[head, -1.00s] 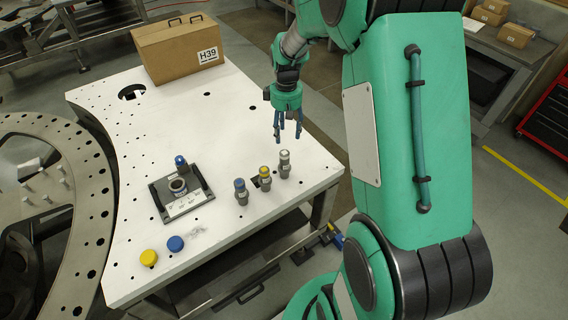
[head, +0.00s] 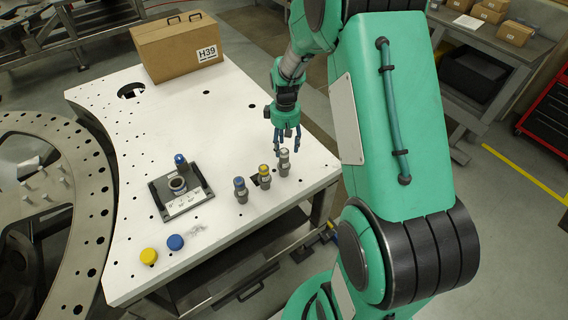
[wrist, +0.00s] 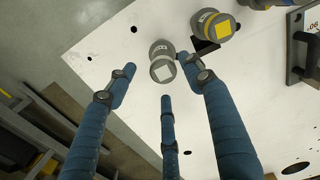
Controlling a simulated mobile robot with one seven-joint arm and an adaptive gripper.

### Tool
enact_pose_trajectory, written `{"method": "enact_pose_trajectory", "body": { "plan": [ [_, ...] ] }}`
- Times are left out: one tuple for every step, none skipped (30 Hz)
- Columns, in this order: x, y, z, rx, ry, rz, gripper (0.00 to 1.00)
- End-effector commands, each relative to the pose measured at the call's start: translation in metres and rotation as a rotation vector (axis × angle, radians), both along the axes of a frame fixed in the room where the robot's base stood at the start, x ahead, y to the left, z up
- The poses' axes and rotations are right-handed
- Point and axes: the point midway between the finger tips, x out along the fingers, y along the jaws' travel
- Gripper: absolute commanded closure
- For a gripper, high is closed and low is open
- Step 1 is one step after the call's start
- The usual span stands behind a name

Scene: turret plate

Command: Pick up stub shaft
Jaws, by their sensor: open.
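Three short grey shafts stand upright in a row near the table's right edge. One has a pale top (head: 284,162), one a yellow top (head: 264,177), and one a blue top (head: 240,190). Which of them is called the stub shaft I cannot tell. My gripper (head: 287,146) is open, fingers pointing down, just above and behind the pale-topped shaft. In the wrist view, the pale-topped shaft (wrist: 162,65) shows between the spread blue fingers, and the yellow-topped shaft (wrist: 212,27) stands beside it. The gripper appears empty.
The white table (head: 150,110) carries a black fixture (head: 180,190) with a ring and a blue-topped piece. Yellow (head: 148,256) and blue (head: 175,242) caps lie at the front. A cardboard box (head: 177,48) stands at the back. The table's middle is clear.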

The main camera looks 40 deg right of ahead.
Motion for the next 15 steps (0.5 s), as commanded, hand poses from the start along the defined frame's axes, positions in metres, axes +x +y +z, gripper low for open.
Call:
{"method": "enact_pose_trajectory", "body": {
  "plan": [
    [0.0002, 0.0, -0.0027, 0.0, 0.0, 0.0, 0.48],
    [0.0004, -0.0001, -0.0039, -0.001, -0.001, 0.0, 0.48],
    [0.0005, -0.0002, -0.0049, 0.0, -0.002, 0.0, 0.48],
    [0.0006, -0.0001, -0.0053, 0.0, -0.002, 0.0, 0.48],
    [0.0006, -0.0001, -0.0056, 0.0, -0.002, 0.0, 0.48],
    [0.0006, -0.0001, -0.0057, 0.0, -0.002, 0.0, 0.48],
    [0.0006, -0.0001, -0.0056, 0.0, -0.002, 0.0, 0.48],
    [0.0006, -0.0001, -0.0056, 0.0, -0.002, 0.0, 0.48],
    [0.0005, -0.0002, -0.0056, 0.0, -0.002, 0.0, 0.48],
    [0.0005, -0.0002, -0.0055, 0.0, -0.002, 0.0, 0.48],
    [0.0005, -0.0002, -0.0055, 0.0, -0.002, 0.0, 0.48],
    [0.0005, -0.0001, -0.0056, 0.0, -0.002, 0.0, 0.48],
    [0.0004, -0.0001, -0.0059, -0.001, -0.001, 0.0, 0.48],
    [0.0004, 0.0, -0.0063, -0.001, -0.001, 0.0, 0.48],
    [0.0004, 0.0002, -0.0074, -0.001, -0.001, 0.0, 0.48]
  ]
}}
